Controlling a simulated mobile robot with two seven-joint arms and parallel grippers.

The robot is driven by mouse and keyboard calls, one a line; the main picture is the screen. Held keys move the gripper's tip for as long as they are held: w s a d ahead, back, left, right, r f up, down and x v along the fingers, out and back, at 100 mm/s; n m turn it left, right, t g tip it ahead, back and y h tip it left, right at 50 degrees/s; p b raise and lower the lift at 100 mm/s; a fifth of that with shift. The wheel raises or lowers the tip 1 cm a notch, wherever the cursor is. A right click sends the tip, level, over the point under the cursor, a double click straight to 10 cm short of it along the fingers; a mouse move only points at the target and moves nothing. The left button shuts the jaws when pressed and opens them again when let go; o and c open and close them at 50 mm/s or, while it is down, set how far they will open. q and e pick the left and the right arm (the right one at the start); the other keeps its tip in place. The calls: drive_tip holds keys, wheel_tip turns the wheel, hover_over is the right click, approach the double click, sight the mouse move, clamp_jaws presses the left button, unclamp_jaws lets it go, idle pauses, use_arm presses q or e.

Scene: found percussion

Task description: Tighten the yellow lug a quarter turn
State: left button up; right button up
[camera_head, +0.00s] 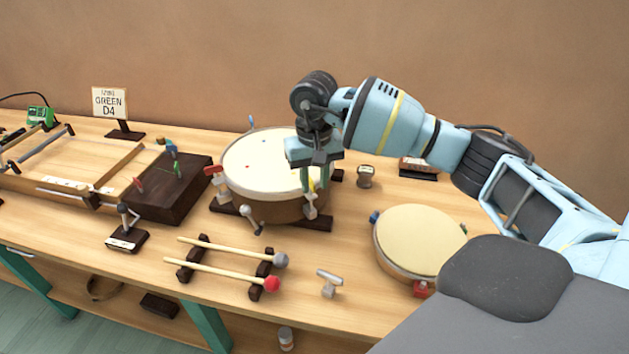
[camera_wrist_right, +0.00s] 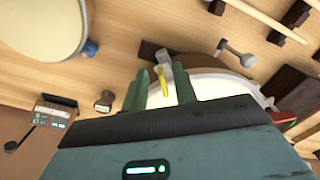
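The round drum (camera_head: 262,160) with a cream head and brown shell stands on a dark base in the middle of the bench. Its yellow lug (camera_head: 311,186) is on the right front side of the rim. My right gripper (camera_head: 314,183) points down at that side. In the right wrist view the yellow lug (camera_wrist_right: 163,82) lies between the two green fingers (camera_wrist_right: 161,72), with gaps on both sides. The gripper looks open. In the head view the fingers partly hide the lug. My left gripper is not in view.
A red lug (camera_head: 214,171) and a blue lug (camera_head: 251,122) are on the drum's rim. A T-shaped metal key (camera_head: 329,281) and mallets on a rack (camera_head: 220,265) are in front. A smaller drum (camera_head: 420,240) is at right. A sign (camera_head: 109,102) reads "GREEN D4".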

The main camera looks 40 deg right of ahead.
drive_tip(key=shift+f, duration=0.4)
drive_tip(key=shift+c, duration=0.5)
drive_tip(key=c, duration=0.5)
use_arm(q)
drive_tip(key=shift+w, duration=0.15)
use_arm(e)
clamp_jaws()
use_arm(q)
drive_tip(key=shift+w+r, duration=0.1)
use_arm(e)
drive_tip(key=shift+m, duration=0.3)
